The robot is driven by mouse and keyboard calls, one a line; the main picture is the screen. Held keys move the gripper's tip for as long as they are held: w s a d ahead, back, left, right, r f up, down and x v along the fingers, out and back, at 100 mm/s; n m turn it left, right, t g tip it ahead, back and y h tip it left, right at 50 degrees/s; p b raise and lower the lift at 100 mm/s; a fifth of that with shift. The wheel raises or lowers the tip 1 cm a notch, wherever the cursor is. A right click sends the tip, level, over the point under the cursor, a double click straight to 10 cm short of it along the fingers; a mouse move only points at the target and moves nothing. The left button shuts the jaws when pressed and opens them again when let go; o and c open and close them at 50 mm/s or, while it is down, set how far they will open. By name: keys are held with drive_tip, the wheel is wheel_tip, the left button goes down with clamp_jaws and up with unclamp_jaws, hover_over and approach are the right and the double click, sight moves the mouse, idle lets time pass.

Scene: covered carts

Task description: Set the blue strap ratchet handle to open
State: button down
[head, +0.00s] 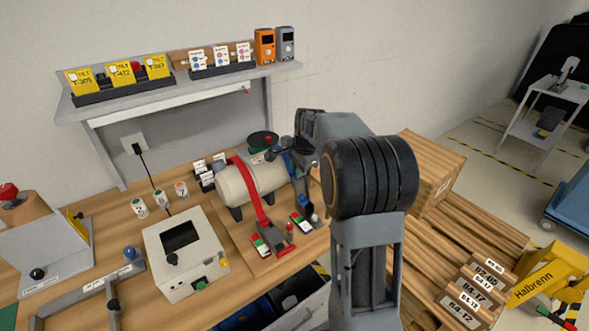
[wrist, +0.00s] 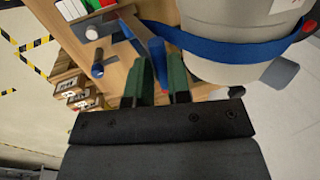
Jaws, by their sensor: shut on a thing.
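A pale cylindrical tank (head: 245,185) lies on the wooden bench with a red strap and a blue strap (wrist: 225,48) around it. The blue strap's ratchet shows beside a label of green, white and red (head: 301,222), partly hidden by my arm in the head view. My gripper (wrist: 157,70) has its two green fingers closed on a blue part, the blue strap ratchet handle (wrist: 157,52), right beside the tank. The handle's exact angle is hard to tell because the fingers cover part of it.
The red strap's ratchet (head: 283,250) stands close by on the left. A white box with a screen (head: 185,255) is further left. A wall shelf (head: 180,90) hangs above. Wooden crates (head: 440,180) and labelled blocks stand on the right.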

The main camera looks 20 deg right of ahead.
drive_tip(key=c, duration=1.4)
unclamp_jaws()
drive_tip(key=shift+w+d+f, duration=0.15)
drive_tip(key=shift+w, duration=0.05)
drive_tip(key=o, duration=0.3)
drive_tip(key=shift+a, duration=0.25)
drive_tip(key=shift+d, duration=0.1)
drive_tip(key=v, duration=1.4)
drive_tip(key=shift+b, duration=0.35)
drive_tip(key=shift+w+f, duration=0.1)
drive_tip(key=s+a+f+n, duration=0.5)
drive_tip(key=s+n, duration=0.3)
drive_tip(key=s, duration=0.2)
drive_tip(key=s+a+f+n+t, duration=0.1)
drive_tip(key=s+a+f+n, duration=0.5)
drive_tip(key=s, duration=0.4)
drive_tip(key=shift+a+n+h, duration=0.3)
drive_tip(key=shift+a+n, duration=0.35)
drive_tip(key=shift+n, duration=0.25)
